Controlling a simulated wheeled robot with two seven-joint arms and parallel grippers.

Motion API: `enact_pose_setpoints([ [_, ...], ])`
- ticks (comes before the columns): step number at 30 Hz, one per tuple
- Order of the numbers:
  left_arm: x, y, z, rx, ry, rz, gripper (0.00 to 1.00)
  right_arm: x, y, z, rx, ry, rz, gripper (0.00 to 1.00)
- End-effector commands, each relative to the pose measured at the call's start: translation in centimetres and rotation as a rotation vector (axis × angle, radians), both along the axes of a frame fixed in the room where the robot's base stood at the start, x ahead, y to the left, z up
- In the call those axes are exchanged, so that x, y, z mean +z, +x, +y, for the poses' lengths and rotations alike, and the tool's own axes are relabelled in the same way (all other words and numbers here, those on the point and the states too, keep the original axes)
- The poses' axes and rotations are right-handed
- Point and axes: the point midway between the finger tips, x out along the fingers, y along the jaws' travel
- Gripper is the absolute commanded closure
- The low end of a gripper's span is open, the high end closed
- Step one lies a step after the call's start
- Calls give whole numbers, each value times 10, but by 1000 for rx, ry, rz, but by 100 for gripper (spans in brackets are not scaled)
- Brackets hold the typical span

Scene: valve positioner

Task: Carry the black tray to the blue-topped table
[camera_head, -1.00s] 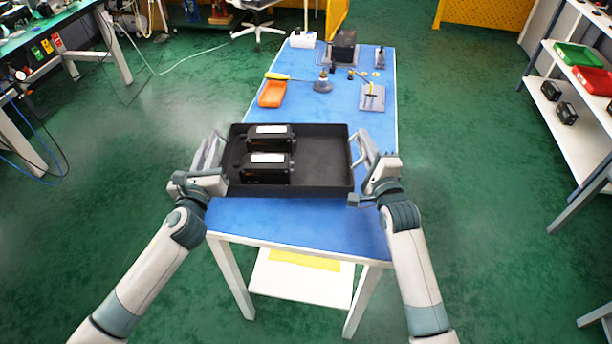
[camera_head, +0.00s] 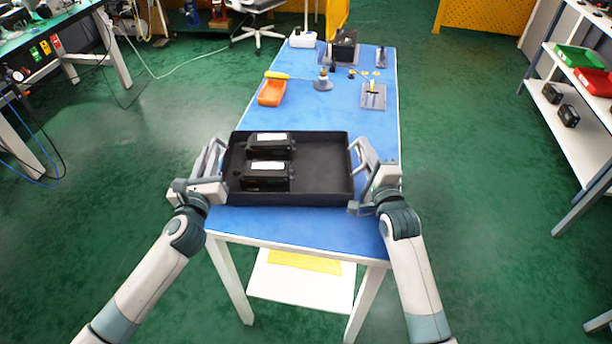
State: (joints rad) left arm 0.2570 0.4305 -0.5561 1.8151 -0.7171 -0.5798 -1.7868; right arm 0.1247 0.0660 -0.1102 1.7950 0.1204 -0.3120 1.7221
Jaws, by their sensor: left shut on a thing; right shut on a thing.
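The black tray (camera_head: 318,186) is over the near end of the blue-topped table (camera_head: 300,225). I cannot tell whether it touches the top or hangs just above it. Two black boxes with white labels, a rear one (camera_head: 267,145) and a front one (camera_head: 266,176), lie in the tray's left half. My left gripper (camera_head: 218,160) is shut on the tray's left side. My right gripper (camera_head: 358,160) is shut on the tray's right side. The fingertips are partly hidden at the tray's ends.
Farther back on the table are an orange bin (camera_head: 271,93), a grey plate (camera_head: 373,97), a small grey stand (camera_head: 323,83) and a black device (camera_head: 344,47). Blue surface is free behind the tray. A white shelf (camera_head: 570,125) stands right, a workbench (camera_head: 45,45) at upper left.

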Motion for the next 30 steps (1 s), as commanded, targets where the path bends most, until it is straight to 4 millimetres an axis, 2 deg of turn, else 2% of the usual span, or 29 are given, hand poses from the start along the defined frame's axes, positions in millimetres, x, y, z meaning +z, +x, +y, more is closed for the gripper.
enact_pose_setpoints([
  [1, -1, -2, -8, -17, -4, -6, 100, -1, 0, 6, 9, 6, -6, 100],
  [2, -2, -2, -8, -17, -4, -6, 100, -2, 0, 6, 9, 6, -6, 100],
  [3, -5, -2, -8, -17, -4, -2, 84, -5, 0, 6, 9, 5, 0, 88],
  [5, -3, -2, -8, -15, -4, -2, 69, -3, 0, 6, 8, 5, 0, 74],
  [6, -3, -2, -7, -14, -4, -1, 67, -3, 0, 6, 8, 4, 0, 72],
  [15, -4, -1, -3, -6, -1, 0, 67, -3, 0, 2, 4, 2, 1, 72],
  [20, -5, -8, -1, -5, 0, 1, 67, -4, 0, 2, 3, 1, 1, 72],
  [26, -5, -31, 0, -6, -1, 2, 67, -4, 0, 1, 2, 0, 1, 72],
  [30, -5, -56, 2, -6, 0, 1, 67, -4, 0, 1, 2, 0, 1, 72],
])
